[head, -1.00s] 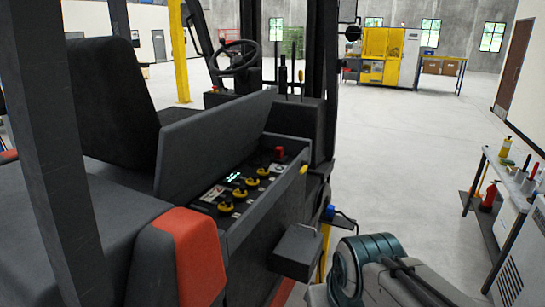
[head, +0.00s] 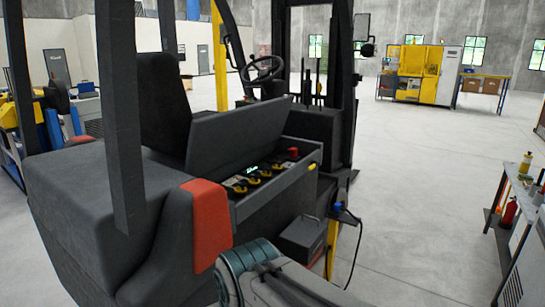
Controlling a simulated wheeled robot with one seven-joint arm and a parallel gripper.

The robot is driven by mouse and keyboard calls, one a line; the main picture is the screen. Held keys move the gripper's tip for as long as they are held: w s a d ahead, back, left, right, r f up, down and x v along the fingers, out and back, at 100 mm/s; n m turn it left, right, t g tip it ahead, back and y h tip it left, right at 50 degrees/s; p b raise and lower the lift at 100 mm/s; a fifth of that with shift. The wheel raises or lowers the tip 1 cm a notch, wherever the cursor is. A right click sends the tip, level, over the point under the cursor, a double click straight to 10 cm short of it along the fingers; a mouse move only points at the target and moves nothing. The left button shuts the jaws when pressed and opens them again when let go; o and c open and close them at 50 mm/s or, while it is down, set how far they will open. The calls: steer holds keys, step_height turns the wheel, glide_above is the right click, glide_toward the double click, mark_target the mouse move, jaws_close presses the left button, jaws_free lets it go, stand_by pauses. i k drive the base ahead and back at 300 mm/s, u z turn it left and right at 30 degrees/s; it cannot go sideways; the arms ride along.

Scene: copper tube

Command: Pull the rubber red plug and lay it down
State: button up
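The red plug (head: 293,152) is a small red piece at the far right end of an open compartment (head: 270,178) in the side of the dark forklift. Several yellow-and-black round parts stand in a row beside it, with a small green lit display. The raised grey cover (head: 235,140) leans open behind them. The plug is small in the picture, and how it is seated cannot be told. My gripper is out of view; only part of my arm shows at the bottom centre, in front of and below the compartment.
A yellow post (head: 331,245) with a blue connector (head: 337,207) and black cable stands right of the forklift, beside a dark box (head: 302,238). A dark upright (head: 122,110) rises at left. A workbench (head: 512,185) stands at right. Open floor lies between.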

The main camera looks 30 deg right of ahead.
mark_target(294, 152)
steer(key=z, duration=0.3)
steer(key=i, duration=0.3)
steer(key=z, duration=1.35)
steer(key=i, duration=1)
steer(key=z, duration=0.7)
steer(key=i, duration=1.55)
steer(key=u, duration=1.1)
steer(key=i, duration=0.8)
steer(key=u, duration=1.1)
steer(key=i, duration=0.2)
steer(key=u, duration=0.25)
